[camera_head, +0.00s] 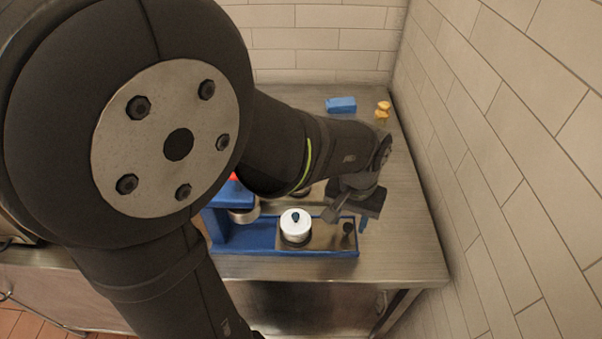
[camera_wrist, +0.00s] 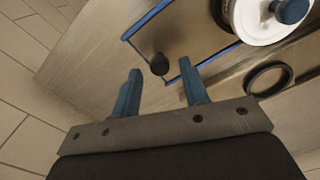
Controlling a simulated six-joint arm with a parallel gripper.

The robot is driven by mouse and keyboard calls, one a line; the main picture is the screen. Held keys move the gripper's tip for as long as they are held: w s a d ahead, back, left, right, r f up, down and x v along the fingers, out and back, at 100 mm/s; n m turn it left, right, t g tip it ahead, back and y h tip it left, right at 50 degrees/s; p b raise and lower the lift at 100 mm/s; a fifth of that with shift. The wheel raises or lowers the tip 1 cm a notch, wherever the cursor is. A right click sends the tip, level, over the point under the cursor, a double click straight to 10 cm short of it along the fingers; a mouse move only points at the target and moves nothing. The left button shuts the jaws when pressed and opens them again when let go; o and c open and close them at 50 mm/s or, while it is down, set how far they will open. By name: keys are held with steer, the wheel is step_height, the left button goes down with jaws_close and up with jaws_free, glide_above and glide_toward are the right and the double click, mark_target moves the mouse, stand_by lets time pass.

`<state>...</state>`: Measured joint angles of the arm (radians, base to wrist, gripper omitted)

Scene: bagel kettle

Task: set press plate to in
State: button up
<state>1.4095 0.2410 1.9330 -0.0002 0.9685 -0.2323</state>
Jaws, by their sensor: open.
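A blue-framed machine (camera_head: 285,247) with a metal bed stands on the steel table. On it sits a round white piece with a blue knob (camera_head: 295,226), also at the top right of the wrist view (camera_wrist: 262,22). A small black knob (camera_head: 347,228) stands on the bed to its right, and shows in the wrist view (camera_wrist: 159,64). I cannot tell which part is the press plate. My gripper (camera_wrist: 161,68) has two blue fingers, open and empty. In the wrist view the black knob appears between and beyond the fingertips; no contact is visible.
The steel table (camera_head: 415,240) has bare room at the right. A blue block (camera_head: 341,105) and small yellow pieces (camera_head: 382,110) lie at the back. A tiled wall (camera_head: 500,150) rises close on the right. A dark ring (camera_wrist: 268,78) lies beside the machine. My arm hides much of the left.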

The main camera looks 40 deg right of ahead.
mark_target(298, 221)
steer(key=shift+f, duration=1.35)
jaws_close()
steer(key=w+a, duration=0.7)
steer(key=shift+w+a, duration=0.35)
jaws_free()
